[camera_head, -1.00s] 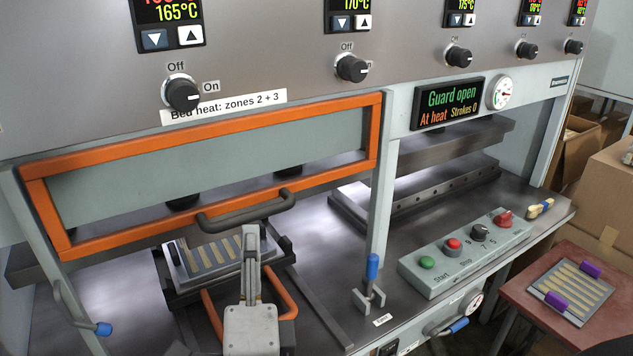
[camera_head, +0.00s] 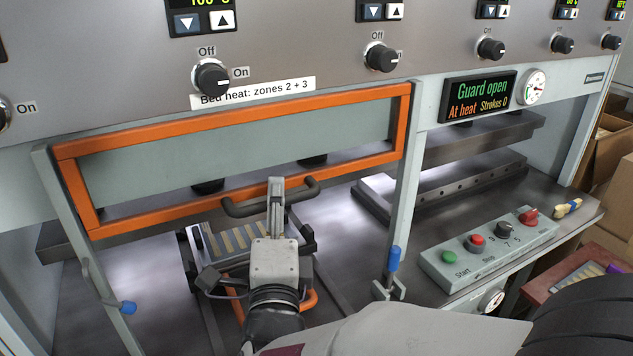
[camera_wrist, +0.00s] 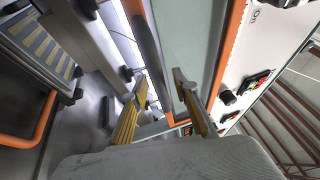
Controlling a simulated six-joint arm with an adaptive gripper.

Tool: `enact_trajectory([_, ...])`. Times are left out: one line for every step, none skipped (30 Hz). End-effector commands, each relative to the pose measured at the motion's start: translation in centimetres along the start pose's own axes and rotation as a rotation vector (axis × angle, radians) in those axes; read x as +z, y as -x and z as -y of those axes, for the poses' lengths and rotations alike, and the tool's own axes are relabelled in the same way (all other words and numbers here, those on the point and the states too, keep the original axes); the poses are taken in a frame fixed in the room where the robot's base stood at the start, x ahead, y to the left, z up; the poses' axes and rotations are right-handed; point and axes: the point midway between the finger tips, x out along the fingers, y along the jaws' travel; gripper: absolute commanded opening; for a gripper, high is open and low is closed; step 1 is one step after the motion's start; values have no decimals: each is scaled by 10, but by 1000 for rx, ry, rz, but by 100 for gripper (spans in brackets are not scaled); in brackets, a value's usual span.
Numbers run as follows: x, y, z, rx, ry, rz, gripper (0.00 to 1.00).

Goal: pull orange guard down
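The orange guard (camera_head: 241,113) is a wide orange frame around a grey panel, and it is raised above the left press opening. Its dark grey bar handle (camera_head: 238,209) sticks out from the bottom edge. My gripper (camera_head: 276,186) is at the middle of the handle in the head view, its fingers overlapping the bar and hiding part of it. In the wrist view my gripper (camera_wrist: 160,82) shows two yellow-padded fingers spread apart, with nothing clamped between them. The handle (camera_wrist: 151,48) lies just beyond the fingertips there; contact cannot be told.
Below the guard, a slotted tray (camera_head: 232,240) with pale strips sits in the press. A blue-capped latch (camera_head: 394,258) stands at the right post and a blue-tipped lever (camera_head: 127,307) at the left. A button box (camera_head: 490,250) is on the right. The display (camera_head: 478,98) reads "Guard open".

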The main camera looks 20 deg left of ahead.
Motion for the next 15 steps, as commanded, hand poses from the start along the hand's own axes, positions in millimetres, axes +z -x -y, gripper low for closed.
enact_trajectory([0, 0, 0, 0, 0, 0, 29])
enact_trajectory([0, 0, 0, 0, 0, 0, 29])
enact_trajectory([0, 0, 0, 0, 0, 0, 29])
enact_trajectory([0, 0, 0, 0, 0, 0, 29])
enact_trajectory([0, 0, 0, 0, 0, 0, 29])
enact_trajectory([0, 0, 0, 0, 0, 0, 29])
enact_trajectory([0, 0, 0, 0, 0, 0, 29])
enact_trajectory([0, 0, 0, 0, 0, 0, 21])
enact_trajectory([0, 0, 0, 0, 0, 0, 11])
enact_trajectory([0, 0, 0, 0, 0, 0, 3])
enact_trajectory([0, 0, 0, 0, 0, 0, 0])
enact_trajectory([0, 0, 0, 0, 0, 0, 0])
enact_trajectory([0, 0, 0, 0, 0, 0, 0])
enact_trajectory([0, 0, 0, -1, 0, 0, 0])
enact_trajectory([0, 0, 0, -1, 0, 0, 0])
